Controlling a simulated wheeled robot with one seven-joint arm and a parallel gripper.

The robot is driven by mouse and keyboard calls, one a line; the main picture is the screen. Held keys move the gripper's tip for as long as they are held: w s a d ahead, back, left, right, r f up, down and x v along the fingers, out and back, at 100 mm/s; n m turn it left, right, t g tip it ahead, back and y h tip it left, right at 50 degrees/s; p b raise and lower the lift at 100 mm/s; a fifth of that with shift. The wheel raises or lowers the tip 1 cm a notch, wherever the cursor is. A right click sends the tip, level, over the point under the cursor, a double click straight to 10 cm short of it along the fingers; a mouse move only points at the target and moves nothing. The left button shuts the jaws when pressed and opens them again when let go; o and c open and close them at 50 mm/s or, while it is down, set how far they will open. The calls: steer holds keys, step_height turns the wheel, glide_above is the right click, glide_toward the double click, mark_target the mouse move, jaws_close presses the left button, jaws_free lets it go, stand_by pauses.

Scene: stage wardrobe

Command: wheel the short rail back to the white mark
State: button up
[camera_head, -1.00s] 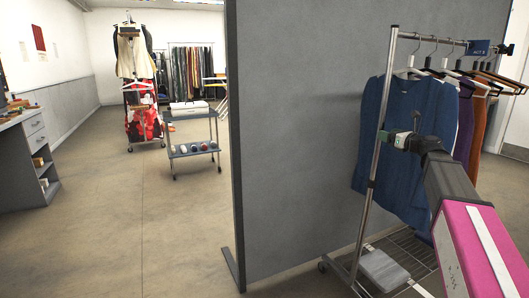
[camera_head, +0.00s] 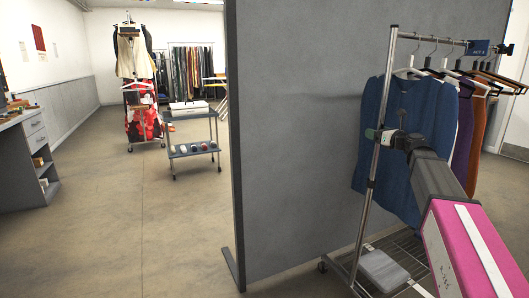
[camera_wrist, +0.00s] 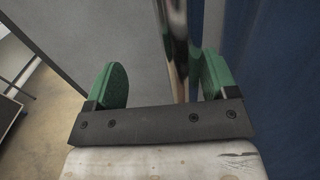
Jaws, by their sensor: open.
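A chrome clothes rail (camera_head: 365,207) on castors stands at the right, hung with garments, a blue one nearest. I cannot tell if it is the short rail. My gripper (camera_head: 371,134) is at its near upright, about mid-height. In the wrist view my gripper (camera_wrist: 163,75) has its green fingers apart, with the shiny upright (camera_wrist: 177,45) between them, closer to the right finger. The upright does not look clamped. No white mark on the floor shows in these views.
A tall grey partition (camera_head: 300,130) stands just left of and behind the rail. A grey box (camera_head: 383,270) sits on the rail's base rack. A small trolley (camera_head: 192,150), another rack (camera_head: 137,70) and a desk (camera_head: 30,160) stand left. Open floor lies between.

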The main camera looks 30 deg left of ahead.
steer(key=s+a, duration=1.5)
steer(key=s, duration=0.5)
steer(key=s+a, duration=1.6)
steer(key=s, duration=0.4)
steer(key=shift+s+a, duration=0.2)
steer(key=shift+a, duration=0.05)
stand_by(3.4)
stand_by(0.3)
